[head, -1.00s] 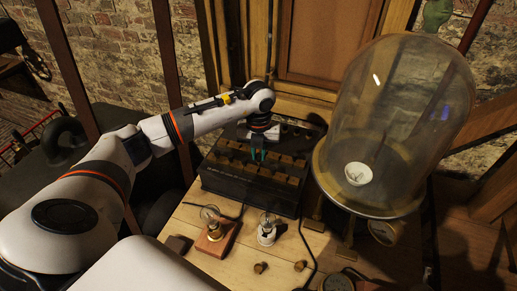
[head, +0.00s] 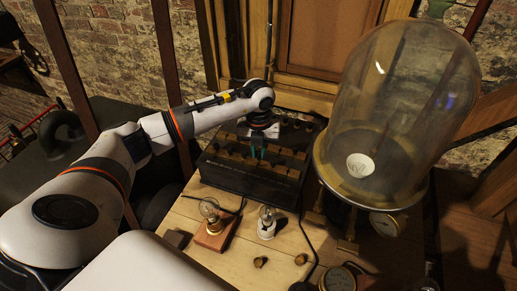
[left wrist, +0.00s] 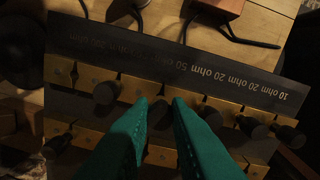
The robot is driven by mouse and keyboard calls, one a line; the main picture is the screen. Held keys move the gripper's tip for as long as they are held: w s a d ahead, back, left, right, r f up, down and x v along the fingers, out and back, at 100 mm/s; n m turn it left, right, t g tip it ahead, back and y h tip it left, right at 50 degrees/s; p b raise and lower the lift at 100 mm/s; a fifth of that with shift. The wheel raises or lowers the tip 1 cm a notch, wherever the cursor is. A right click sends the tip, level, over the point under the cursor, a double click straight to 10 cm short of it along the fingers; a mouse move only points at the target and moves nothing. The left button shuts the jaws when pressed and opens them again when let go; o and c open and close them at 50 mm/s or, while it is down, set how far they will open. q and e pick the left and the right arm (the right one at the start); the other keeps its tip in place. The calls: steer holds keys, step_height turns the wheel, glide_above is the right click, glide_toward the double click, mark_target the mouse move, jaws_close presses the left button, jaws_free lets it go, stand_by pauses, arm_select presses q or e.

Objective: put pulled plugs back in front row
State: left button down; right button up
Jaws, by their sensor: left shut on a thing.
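The dark plug box (head: 250,182) stands on the wooden table, with brass blocks and dark-headed plugs along its top. Its front panel also shows in the left wrist view (left wrist: 170,62), with upside-down ohm labels. My left gripper (head: 258,153) is over the box's front row, with green fingertips (left wrist: 160,106) shut on a dark plug (left wrist: 160,118), mostly hidden between them. Front-row plugs stand on either side, such as a left one (left wrist: 107,92) and a right one (left wrist: 210,117). Two loose plugs (head: 260,262) (head: 300,259) lie on the table in front. My right gripper is not in view.
A glass bell jar (head: 400,110) on a round stand is right of the box. A bulb on a wooden block (head: 212,236) and a bulb on a white base (head: 266,226) stand in front, with wires nearby. Gauges (head: 385,224) (head: 338,280) are at front right.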

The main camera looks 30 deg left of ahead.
arm_select(q)
steer(key=shift+f+b, duration=0.7)
steer(key=shift+f, duration=0.2)
stand_by(0.7)
steer(key=c, duration=1.3)
jaws_free()
steer(key=shift+r, duration=0.1)
step_height(320, 180, up, 12)
steer(key=shift+f+b, duration=0.1)
steer(key=shift+b, duration=1.05)
